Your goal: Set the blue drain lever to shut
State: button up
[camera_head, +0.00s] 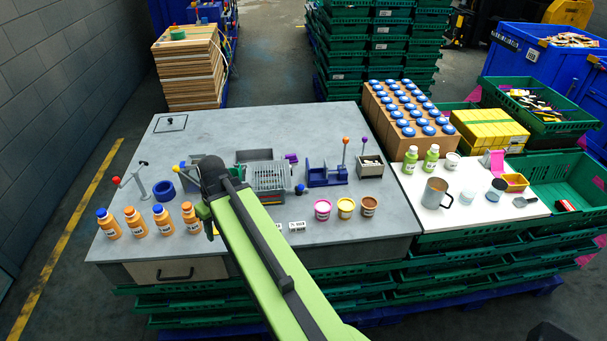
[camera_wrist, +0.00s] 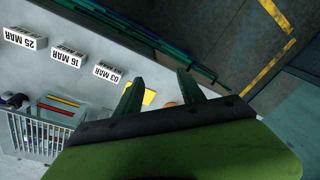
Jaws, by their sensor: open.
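A small blue knob (camera_head: 300,189) stands at the right side of a grey wire basket (camera_head: 270,176) on the grey worktop. It seems to be the drain lever, but its setting is too small to tell. A dark blue piece (camera_wrist: 15,101) beside the basket (camera_wrist: 35,135) at the left edge of the wrist view may be the same knob. My gripper (camera_wrist: 160,90) is open, its two green fingers apart with nothing held. In the head view my gripper (camera_head: 207,217) is left of the basket near the worktop's front, partly hidden by my arm.
Several orange bottles (camera_head: 136,222) and a red-knobbed lever (camera_head: 117,180) stand at left. A blue press (camera_head: 326,175) with an orange-balled handle and three small tubs (camera_head: 346,208) stand at right. Date cards (camera_wrist: 65,56) lie near the front edge. The worktop's back left is mostly clear.

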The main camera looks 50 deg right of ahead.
jog(key=s+d+r+t+p, duration=0.1)
jog(key=d+r+p, duration=0.2)
jog(key=d+r, duration=0.35)
jog(key=s+d+r+p, duration=0.2)
jog(key=d+r+p, duration=0.1)
jog(key=d, duration=0.7)
jog(key=t+p, duration=0.3)
jog(key=p, duration=0.2)
send_near(303, 186)
jog(key=shift+n, duration=0.4)
jog(key=b+x, duration=0.9)
jog(key=b, duration=0.7)
jog(key=shift+a+f, duration=0.1)
jog(key=shift+f, duration=0.05)
jog(key=shift+g, duration=0.3)
grip_shut()
